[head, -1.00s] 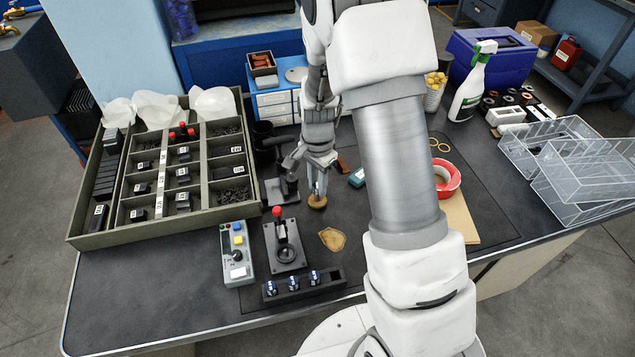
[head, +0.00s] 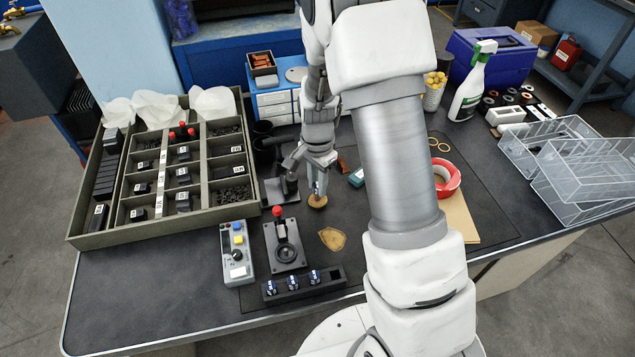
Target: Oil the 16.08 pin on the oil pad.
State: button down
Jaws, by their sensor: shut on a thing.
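My gripper (head: 318,186) points straight down near the middle of the bench, shut on a small thin thing that looks like a pin; its size marking cannot be read. The jaws hide most of it. Its lower end is at or just over a small round brown pad (head: 317,202), which looks like the oil pad; I cannot tell whether they touch. A flat tan irregular piece (head: 332,239) lies nearer the front, apart from my gripper.
A grey compartment tray (head: 75,238) with black blocks stands at left. A black fixture with a red knob (head: 278,211), a button box (head: 236,262) and a black rack (head: 330,283) lie in front. Red tape (head: 452,187) and clear bins (head: 590,212) are at right.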

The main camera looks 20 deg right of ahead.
jog(key=shift+r+p, duration=2.75)
jog(key=shift+r, duration=0.75)
